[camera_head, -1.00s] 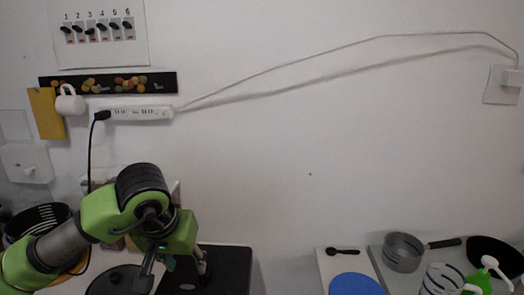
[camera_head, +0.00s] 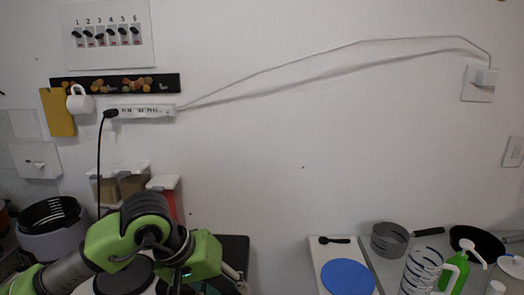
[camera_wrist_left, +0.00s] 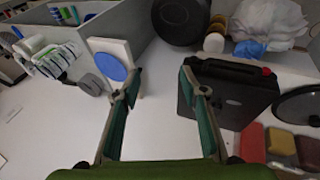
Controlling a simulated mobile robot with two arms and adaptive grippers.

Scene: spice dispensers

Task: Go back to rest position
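My left arm, green and grey, comes in from the lower left of the head view. Its gripper (camera_head: 210,284) is low in that view, partly cut off by the bottom edge. In the left wrist view the two fingers of my left gripper (camera_wrist_left: 158,80) stand wide apart with nothing between them. Spice dispensers with white lids (camera_head: 125,184) stand against the wall behind the arm, partly hidden by it. In the left wrist view, red and brown dispensers (camera_wrist_left: 281,142) are at the lower right, to the side of the gripper. My right gripper is in neither current view.
A black case-like object (camera_wrist_left: 238,92) lies right of my left gripper's fingers. A white board with a blue disc (camera_head: 347,276), a grey pot (camera_head: 390,239) and a green bottle (camera_head: 456,272) are at the right. A black cable (camera_head: 100,165) hangs behind the arm.

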